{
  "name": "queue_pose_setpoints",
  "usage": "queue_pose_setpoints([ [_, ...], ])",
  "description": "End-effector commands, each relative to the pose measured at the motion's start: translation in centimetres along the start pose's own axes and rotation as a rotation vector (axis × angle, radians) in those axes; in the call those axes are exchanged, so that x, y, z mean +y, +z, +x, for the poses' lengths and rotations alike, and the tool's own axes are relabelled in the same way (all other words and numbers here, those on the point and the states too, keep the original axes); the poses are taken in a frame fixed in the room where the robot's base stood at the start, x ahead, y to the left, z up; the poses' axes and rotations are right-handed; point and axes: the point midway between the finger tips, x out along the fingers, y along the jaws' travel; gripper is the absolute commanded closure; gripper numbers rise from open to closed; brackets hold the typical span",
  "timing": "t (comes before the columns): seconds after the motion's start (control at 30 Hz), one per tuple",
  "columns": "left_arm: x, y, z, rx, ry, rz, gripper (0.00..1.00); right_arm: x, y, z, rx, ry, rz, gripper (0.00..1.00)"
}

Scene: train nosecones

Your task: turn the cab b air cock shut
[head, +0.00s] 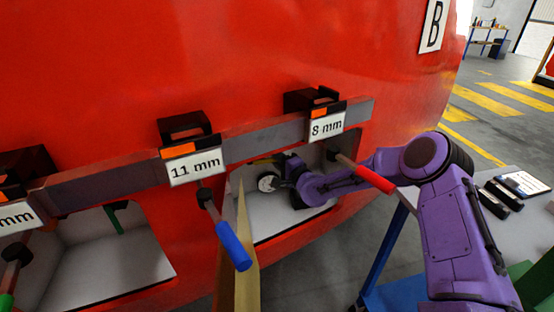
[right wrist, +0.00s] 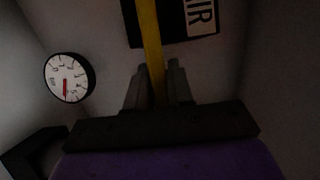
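The air cock's yellow lever (right wrist: 151,45) runs down from the top of the right wrist view, in front of a dark plate lettered "IR" (right wrist: 203,16). My right gripper (right wrist: 158,82) has its dark fingers closed on either side of the lever's lower part. In the head view my purple right arm reaches into the open box under the "8 mm" label, and the right gripper (head: 283,165) is small and dark there. A round white gauge with a red needle (right wrist: 69,78) is on the box wall, also in the head view (head: 268,181). My left gripper is out of view.
The red nosecone (head: 250,60) carries a "B" sign (head: 432,25). A blue-gripped handle (head: 233,246) and a red-gripped handle (head: 375,179) stick out near the opening. A tan panel edge (head: 244,250) stands at its left. A table (head: 500,180) with small items is right.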

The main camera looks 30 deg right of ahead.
Motion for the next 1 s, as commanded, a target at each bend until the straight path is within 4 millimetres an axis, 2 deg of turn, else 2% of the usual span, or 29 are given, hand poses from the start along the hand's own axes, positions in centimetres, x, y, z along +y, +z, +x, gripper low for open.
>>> queue_pose_setpoints([
  [0.27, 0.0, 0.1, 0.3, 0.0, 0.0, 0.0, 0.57, 0.2, 0.0, 0.0, 0.0, -0.003, 0.007, 1.0],
  [0.47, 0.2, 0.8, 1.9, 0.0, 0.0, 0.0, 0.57, 1.1, 0.0, -0.1, -0.001, -0.026, 0.064, 1.0],
  [1.0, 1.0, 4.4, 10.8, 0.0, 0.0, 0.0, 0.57, 4.6, 0.9, 0.3, -0.001, -0.201, 0.486, 1.0],
])
